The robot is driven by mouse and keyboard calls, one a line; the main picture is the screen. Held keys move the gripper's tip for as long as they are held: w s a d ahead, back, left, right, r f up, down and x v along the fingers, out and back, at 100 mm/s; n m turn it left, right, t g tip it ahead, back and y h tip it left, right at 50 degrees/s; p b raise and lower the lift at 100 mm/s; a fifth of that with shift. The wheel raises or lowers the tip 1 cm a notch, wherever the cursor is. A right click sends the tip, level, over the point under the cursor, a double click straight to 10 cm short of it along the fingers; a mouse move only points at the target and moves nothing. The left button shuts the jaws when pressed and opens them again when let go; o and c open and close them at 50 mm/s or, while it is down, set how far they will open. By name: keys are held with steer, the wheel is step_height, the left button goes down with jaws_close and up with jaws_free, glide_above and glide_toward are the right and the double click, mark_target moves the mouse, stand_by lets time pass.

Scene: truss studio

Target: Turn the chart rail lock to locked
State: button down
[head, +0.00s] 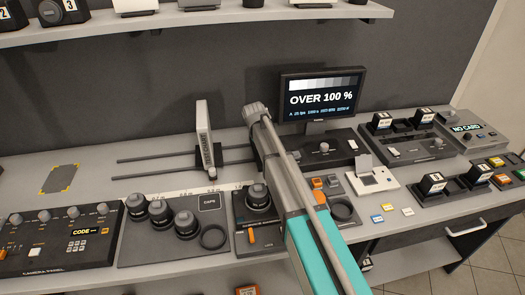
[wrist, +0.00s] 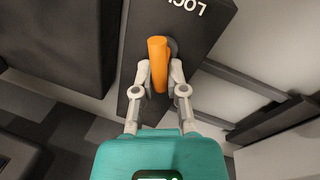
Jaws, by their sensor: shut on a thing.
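The chart rail lock shows in the wrist view as a dark plate (wrist: 190,22) with an orange lever (wrist: 158,52) and white lettering, partly cut off, that begins "LOC". My gripper (wrist: 160,70) is shut on the orange lever, with one finger on each side of it. The lever stands nearly upright in that view, its lower end between the fingers. In the head view my arm covers the lock and my gripper's fingers. The chart stand (head: 202,130) is upright on two dark rails (head: 150,168), left of my arm.
A monitor (head: 320,95) reading "OVER 100 %" stands behind my arm on the right. Black knobs (head: 160,212) and a lever panel (head: 262,225) lie close in front. A shelf (head: 190,20) runs above.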

steer(key=m, duration=0.4)
steer(key=shift+w+d+g, duration=0.2)
steer(key=shift+d+g, duration=0.1)
steer(key=shift+g, duration=0.1)
steer(key=c, duration=0.7)
jaws_free()
steer(key=shift+s+a, duration=0.1)
